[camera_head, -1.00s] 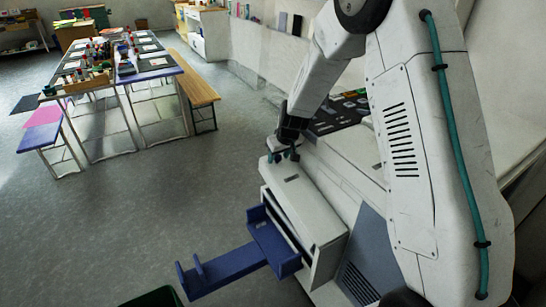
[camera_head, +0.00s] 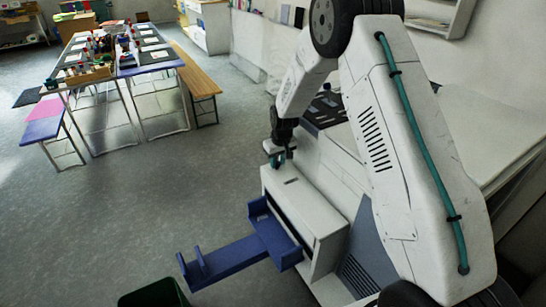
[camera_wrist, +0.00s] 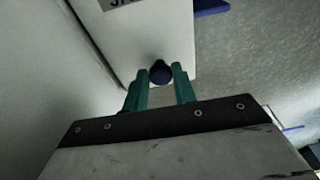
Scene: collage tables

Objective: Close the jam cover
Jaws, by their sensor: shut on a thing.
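The white machine (camera_head: 318,225) stands below my arm in the head view, with a slot in its front. In the wrist view, a white panel (camera_wrist: 130,38), probably the jam cover, carries a dark label (camera_wrist: 125,4) cut by the top edge. In the head view my gripper (camera_head: 277,160) is at the machine's far upper end. The knob and the cover's opening angle cannot be made out there.
A blue tray (camera_head: 236,257) juts from the machine's front, low over the floor. A dark green bin (camera_head: 155,294) stands at the bottom edge. A cluttered table (camera_head: 111,74) and benches are at the far left. The grey floor (camera_head: 95,210) between is clear.

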